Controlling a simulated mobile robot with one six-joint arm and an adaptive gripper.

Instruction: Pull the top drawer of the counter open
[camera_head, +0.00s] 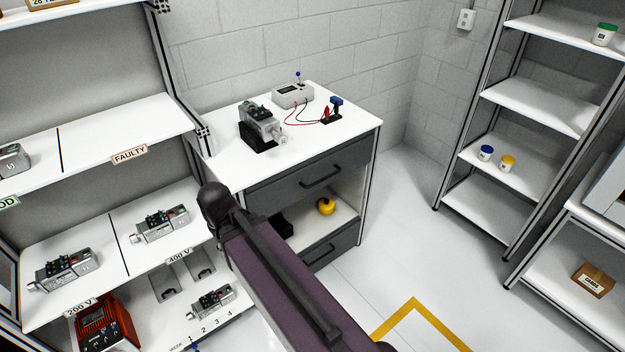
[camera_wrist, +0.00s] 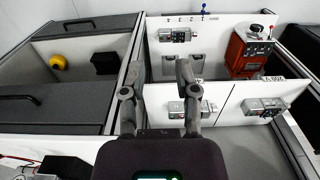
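The counter (camera_head: 222,160) has a white top and stands against the block wall. Its top drawer (camera_head: 270,190) has a dark grey front with a black bar handle (camera_head: 322,177) and looks shut, flush with the counter. In the wrist view the top drawer (camera_wrist: 75,108) and its handle (camera_wrist: 20,98) lie at the left, with the picture turned over. My gripper (camera_wrist: 161,66) is open and empty, to the right of the drawer front in that view and apart from the handle. In the head view my arm covers the drawer's lower left, and my fingers cannot be made out.
A servo motor (camera_head: 260,125) and a tester (camera_head: 293,95) stand on the counter. Below the drawer, an open bay holds a yellow round object (camera_head: 326,206) above a lower drawer (camera_head: 335,247). A shelf unit (camera_head: 100,160) adjoins the left side. Floor (camera_head: 385,230) is clear at the right.

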